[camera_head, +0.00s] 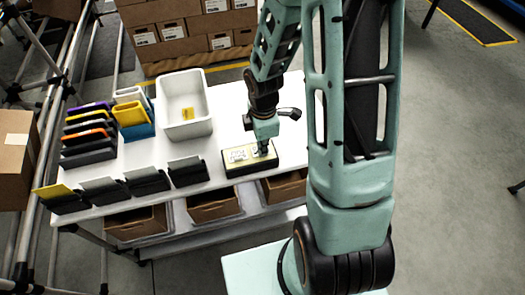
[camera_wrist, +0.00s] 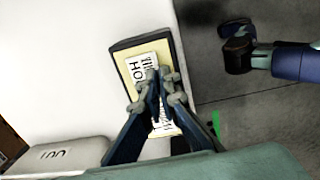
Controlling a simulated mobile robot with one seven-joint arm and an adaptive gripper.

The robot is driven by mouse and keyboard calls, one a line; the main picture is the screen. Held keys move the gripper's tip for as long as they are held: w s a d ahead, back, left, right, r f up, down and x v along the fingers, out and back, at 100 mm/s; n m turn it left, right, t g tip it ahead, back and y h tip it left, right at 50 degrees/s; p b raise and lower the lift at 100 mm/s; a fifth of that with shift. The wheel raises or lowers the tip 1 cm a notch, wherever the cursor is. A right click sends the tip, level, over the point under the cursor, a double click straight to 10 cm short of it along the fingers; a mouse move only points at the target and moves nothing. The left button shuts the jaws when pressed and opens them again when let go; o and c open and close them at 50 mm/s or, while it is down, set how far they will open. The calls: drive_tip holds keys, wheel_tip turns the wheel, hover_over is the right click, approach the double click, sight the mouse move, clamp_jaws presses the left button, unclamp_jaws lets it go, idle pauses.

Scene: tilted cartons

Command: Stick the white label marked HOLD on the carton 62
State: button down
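A pad (camera_head: 236,172) with a yellow top and dark edges lies near the right front of the white table, bearing white labels. In the wrist view, the label marked HOLD (camera_wrist: 137,71) lies on the pad's upper part. A second white label (camera_wrist: 164,124) lies lower, partly hidden by my fingers; its print is unclear. My gripper (camera_head: 263,152) points down over the right part of the pad. In the wrist view my gripper (camera_wrist: 161,84) has its fingertips close together beside the HOLD label; whether anything is between them is unclear. No carton shows a readable 62.
Brown cartons (camera_head: 212,206) sit tilted in bays below the table's front edge. Several dark holders (camera_head: 188,171) line that edge. A white bin (camera_head: 185,129) stands behind; coloured files (camera_head: 90,133) stand left. Stacked cartons (camera_head: 173,30) are at the back.

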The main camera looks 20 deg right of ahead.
drive_tip(key=shift+r, duration=0.1)
idle(0.3)
wheel_tip(320, 180, up, 7)
drive_tip(key=p, duration=0.6)
idle(0.9)
idle(0.4)
